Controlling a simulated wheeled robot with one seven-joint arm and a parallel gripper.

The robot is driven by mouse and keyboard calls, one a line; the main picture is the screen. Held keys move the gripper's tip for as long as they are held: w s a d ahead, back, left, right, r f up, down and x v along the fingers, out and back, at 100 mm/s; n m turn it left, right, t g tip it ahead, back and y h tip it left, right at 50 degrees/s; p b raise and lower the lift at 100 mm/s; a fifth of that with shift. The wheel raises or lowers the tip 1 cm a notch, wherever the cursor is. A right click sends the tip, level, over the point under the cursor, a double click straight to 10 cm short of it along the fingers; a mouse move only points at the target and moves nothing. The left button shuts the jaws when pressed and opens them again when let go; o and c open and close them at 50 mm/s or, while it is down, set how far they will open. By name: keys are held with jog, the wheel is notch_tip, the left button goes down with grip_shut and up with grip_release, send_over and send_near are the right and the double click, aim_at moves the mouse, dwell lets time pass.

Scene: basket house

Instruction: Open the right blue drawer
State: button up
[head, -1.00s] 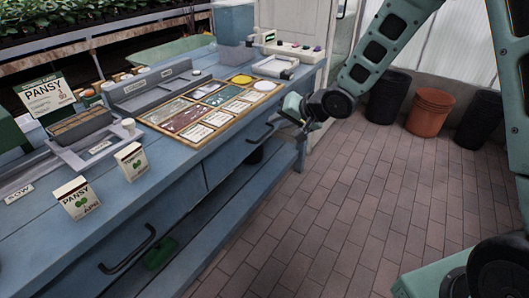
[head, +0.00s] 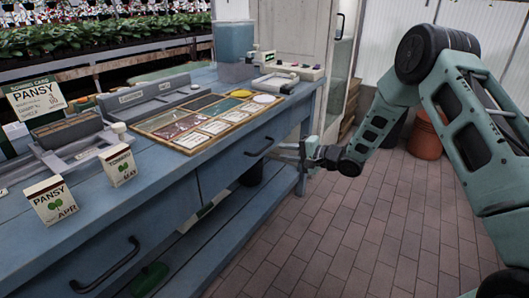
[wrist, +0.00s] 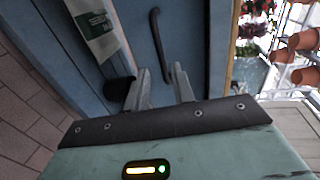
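The right blue drawer (head: 232,157) is in the front of the blue bench and looks closed. Its dark curved handle (head: 259,147) shows in the head view, and also in the wrist view (wrist: 156,45). My gripper (head: 291,151) is in front of the bench, to the right of the handle in the head view. In the wrist view its two fingers (wrist: 160,80) are spread apart with nothing between them, and the handle is ahead of the gap. The gripper looks apart from the handle. The left drawer handle (head: 107,268) is at the lower left.
The benchtop holds a wooden tray (head: 190,146), seed packets (head: 118,165) and a blue container (head: 234,43). A dark pot is under the bench. An orange bucket (head: 425,143) stands at the back right. The brick floor (head: 340,230) before the bench is clear.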

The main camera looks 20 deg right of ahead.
aim_at(264, 149)
jog(key=b+x, duration=0.1)
jog(key=x, duration=0.8)
jog(key=shift+w+a, duration=0.1)
jog(key=shift+a, duration=0.05)
jog(key=shift+c, duration=0.4)
grip_shut()
